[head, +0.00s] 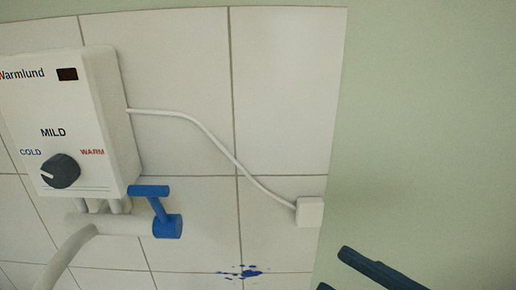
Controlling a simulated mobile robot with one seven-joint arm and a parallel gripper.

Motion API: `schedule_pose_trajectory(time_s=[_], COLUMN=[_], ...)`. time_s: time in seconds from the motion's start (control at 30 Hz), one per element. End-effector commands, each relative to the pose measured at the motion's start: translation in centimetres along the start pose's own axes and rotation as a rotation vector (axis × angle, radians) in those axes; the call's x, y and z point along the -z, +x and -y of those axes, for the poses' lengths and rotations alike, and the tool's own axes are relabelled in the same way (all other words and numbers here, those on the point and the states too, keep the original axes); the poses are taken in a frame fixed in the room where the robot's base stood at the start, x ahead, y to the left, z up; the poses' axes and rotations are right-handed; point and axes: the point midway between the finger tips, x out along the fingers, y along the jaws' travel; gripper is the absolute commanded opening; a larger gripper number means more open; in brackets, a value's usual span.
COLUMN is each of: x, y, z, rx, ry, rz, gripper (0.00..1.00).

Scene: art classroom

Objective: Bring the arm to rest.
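Two dark blue-black pieces poke in at the bottom right edge. The larger one (380,269) is a slanted bar in front of the green wall, and only a tip of the smaller one shows to its lower left. They may be part of my arm or gripper, but I cannot tell which. No clear pair of fingers shows, and nothing held is visible.
A white water heater (98,130) with a dark dial (60,171) hangs on white tiles at the left. Below it are a pipe and a blue tap handle (168,226). A white cord runs to a wall plug (309,212). Blue paint spots (243,271) mark the tiles. The green wall (430,130) is bare.

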Motion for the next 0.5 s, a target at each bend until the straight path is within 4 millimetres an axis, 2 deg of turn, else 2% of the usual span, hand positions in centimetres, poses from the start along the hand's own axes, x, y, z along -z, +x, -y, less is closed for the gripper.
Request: schedule_pose_trajectory(time_s=[0.03,0.27,0.37,0.5], x=[0.2,1.2,2.9,7.1], y=[1.4,6.9,9.6,12.6], z=[-0.6,-4.4,-6.2,-7.8], rx=[-0.02,-0.215,-0.34,-0.524], ry=[0.014,0.069,0.066,0.02], rz=[0.023,0.111,0.117,0.055], gripper=[0.46,0.46,0.46,0.46])
